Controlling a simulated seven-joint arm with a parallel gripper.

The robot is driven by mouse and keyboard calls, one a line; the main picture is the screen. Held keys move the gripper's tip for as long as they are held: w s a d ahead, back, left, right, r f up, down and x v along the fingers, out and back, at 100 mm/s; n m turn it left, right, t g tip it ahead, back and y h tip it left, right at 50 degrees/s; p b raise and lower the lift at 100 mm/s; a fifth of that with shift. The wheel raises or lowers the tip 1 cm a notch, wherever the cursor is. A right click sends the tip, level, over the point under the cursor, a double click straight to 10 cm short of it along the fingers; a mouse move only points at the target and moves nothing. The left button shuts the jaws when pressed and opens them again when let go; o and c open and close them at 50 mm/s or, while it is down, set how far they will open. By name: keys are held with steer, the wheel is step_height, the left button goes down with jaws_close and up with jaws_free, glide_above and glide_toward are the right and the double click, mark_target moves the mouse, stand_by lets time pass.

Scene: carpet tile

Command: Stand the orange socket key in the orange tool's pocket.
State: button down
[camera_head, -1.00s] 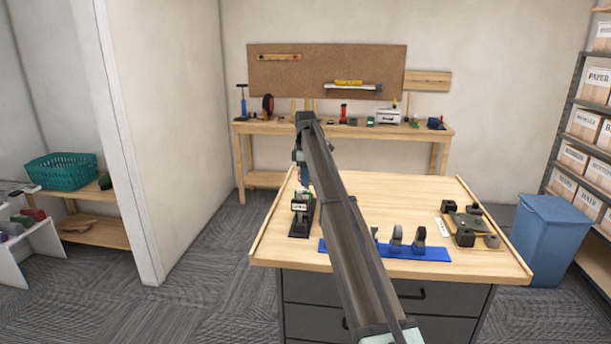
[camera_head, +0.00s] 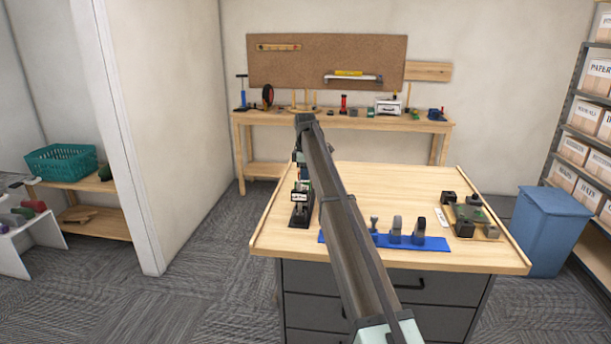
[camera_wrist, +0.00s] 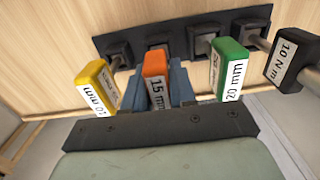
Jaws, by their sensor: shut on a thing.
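In the wrist view the orange socket key (camera_wrist: 156,64), labelled 15 mm, is between the blue-grey fingers of my gripper (camera_wrist: 158,88), which is shut on it. Its lower end is hidden behind its handle and the fingers, so I cannot tell whether it is in a pocket. The black rack (camera_wrist: 170,38) with square pockets lies just beyond. A yellow 10 mm key (camera_wrist: 96,88), a green 20 mm key (camera_wrist: 230,68) and a dark 10 N m tool (camera_wrist: 291,62) stand beside it. In the head view the rack (camera_head: 300,214) shows left of my arm, which hides most of it.
A blue rack (camera_head: 430,244) with grey holders stands at the table's front. The back of the wooden table (camera_head: 400,180) is clear. A blue bin (camera_head: 550,230) stands off its right side.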

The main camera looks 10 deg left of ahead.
steer(key=shift+f, duration=0.15)
steer(key=c, duration=0.8)
jaws_free()
steer(key=shift+c, duration=0.2)
